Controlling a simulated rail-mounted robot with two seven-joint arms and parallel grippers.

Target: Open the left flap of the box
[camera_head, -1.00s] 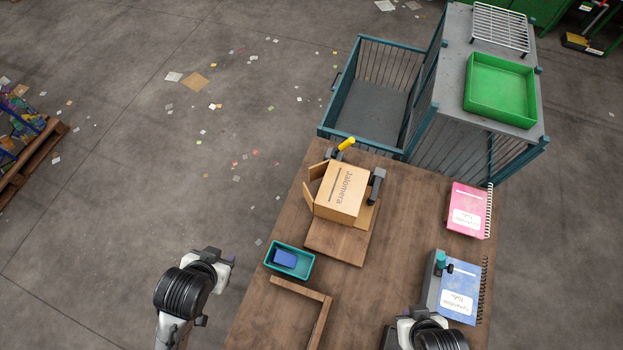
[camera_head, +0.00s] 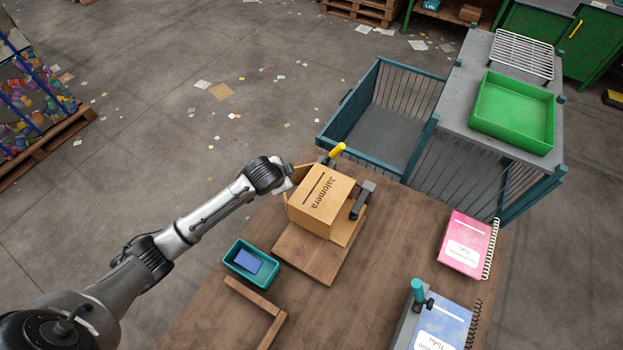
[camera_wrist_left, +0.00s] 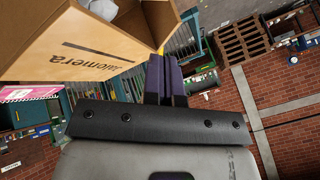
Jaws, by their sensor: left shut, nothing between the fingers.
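The cardboard box (camera_head: 322,200), printed "Jalomera", stands on a wooden board (camera_head: 308,256) on the table. My left gripper (camera_head: 287,181) is at the box's left side, near its upper left edge, and partly hides the flaps there. In the left wrist view, the gripper's dark fingers (camera_wrist_left: 166,76) are together, with nothing between them. The box (camera_wrist_left: 75,45) fills the upper left of that view, its open side showing a pale thing inside. The fingers are beside the box; whether they touch a flap I cannot tell. My right gripper is not in view.
A yellow-handled clamp (camera_head: 337,149) and a dark grey clamp (camera_head: 362,199) flank the box. A teal tray (camera_head: 233,268) holds a blue item. A pink notebook (camera_head: 467,240) lies to the right. A barred cage (camera_head: 348,118) stands behind the table.

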